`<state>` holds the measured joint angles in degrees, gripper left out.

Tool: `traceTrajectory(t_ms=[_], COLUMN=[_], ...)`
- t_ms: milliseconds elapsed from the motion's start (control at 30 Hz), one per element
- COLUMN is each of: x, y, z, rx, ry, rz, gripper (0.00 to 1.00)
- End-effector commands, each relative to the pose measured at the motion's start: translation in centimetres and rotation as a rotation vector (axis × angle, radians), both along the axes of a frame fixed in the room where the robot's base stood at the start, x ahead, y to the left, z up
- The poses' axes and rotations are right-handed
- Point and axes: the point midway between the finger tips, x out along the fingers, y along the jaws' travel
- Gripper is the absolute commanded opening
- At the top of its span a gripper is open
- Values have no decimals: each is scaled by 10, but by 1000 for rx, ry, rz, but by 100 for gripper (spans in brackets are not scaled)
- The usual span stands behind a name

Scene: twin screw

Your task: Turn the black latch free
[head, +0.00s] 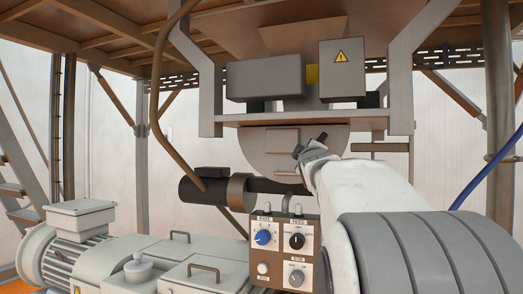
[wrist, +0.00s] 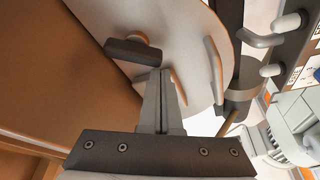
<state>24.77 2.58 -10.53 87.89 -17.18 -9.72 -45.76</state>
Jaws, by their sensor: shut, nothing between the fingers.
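The black latch (wrist: 132,52) is a short, dark, rounded bar on the face of a grey half-round plate (wrist: 188,35) in the wrist view. My gripper (wrist: 161,73) is shut and empty, with its fingertips just below and right of the latch's right end. I cannot tell whether they touch it. In the head view, my gripper (head: 301,152) is in front of the right part of the half-round plate (head: 265,152). A small dark piece shows at its tip there, but I cannot tell whether it is the latch.
A control box (head: 284,247) with knobs stands below my gripper. A dark cylinder (head: 212,188) with a rod lies left of it. Grey boxes (head: 265,77) sit on the shelf above. A brown surface (wrist: 75,85) fills the left of the wrist view.

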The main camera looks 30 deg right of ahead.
Motion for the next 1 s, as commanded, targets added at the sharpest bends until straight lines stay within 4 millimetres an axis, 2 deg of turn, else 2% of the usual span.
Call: traceTrajectory(t_ms=[1000], x=[-3], y=[-3], z=[-5], rx=[-82], ry=[99], rz=[-1], gripper=[0])
